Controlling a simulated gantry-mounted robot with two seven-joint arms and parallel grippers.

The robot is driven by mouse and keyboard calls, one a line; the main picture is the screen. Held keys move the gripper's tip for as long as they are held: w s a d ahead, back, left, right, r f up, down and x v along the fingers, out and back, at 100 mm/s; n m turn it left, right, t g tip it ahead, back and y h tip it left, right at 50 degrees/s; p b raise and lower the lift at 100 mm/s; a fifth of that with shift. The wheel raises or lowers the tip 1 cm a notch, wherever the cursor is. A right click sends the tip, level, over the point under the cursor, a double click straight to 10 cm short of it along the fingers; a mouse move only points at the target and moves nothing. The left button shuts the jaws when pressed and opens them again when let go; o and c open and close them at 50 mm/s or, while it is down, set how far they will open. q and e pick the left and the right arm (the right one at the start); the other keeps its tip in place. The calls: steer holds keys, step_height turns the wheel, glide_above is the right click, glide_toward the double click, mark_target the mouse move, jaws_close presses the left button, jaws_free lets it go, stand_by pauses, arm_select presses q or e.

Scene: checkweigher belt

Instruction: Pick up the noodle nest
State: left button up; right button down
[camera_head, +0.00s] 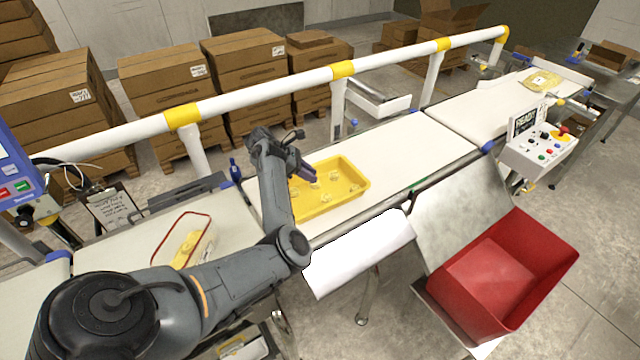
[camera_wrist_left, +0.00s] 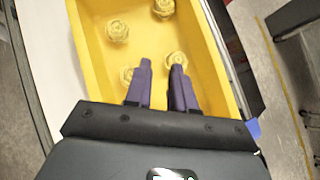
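Several pale yellow noodle nests lie apart in a yellow tray (camera_head: 345,163) on the white belt. In the left wrist view, the tray (camera_wrist_left: 91,45) holds one nest (camera_wrist_left: 118,31) at upper left, one (camera_wrist_left: 163,8) at the top, one (camera_wrist_left: 176,62) by the right fingertip, and one (camera_wrist_left: 127,73) partly hidden by the left finger. My left gripper (camera_head: 303,173) is over the tray's left part; its purple fingers (camera_wrist_left: 161,66) are apart with no nest held between them. I cannot tell whether a fingertip touches a nest. My right gripper is not in view.
A clear red-rimmed container (camera_head: 207,245) with yellow contents stands on the nearer belt. A yellow package (camera_head: 540,80) lies on the far belt. A red bin (camera_head: 500,275) is at lower right beside a metal chute. A white guard rail (camera_head: 270,94) runs behind the belt.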

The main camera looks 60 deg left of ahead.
arm_select(q)
steer(key=o, duration=0.9)
steer(key=shift+s+r, duration=0.1)
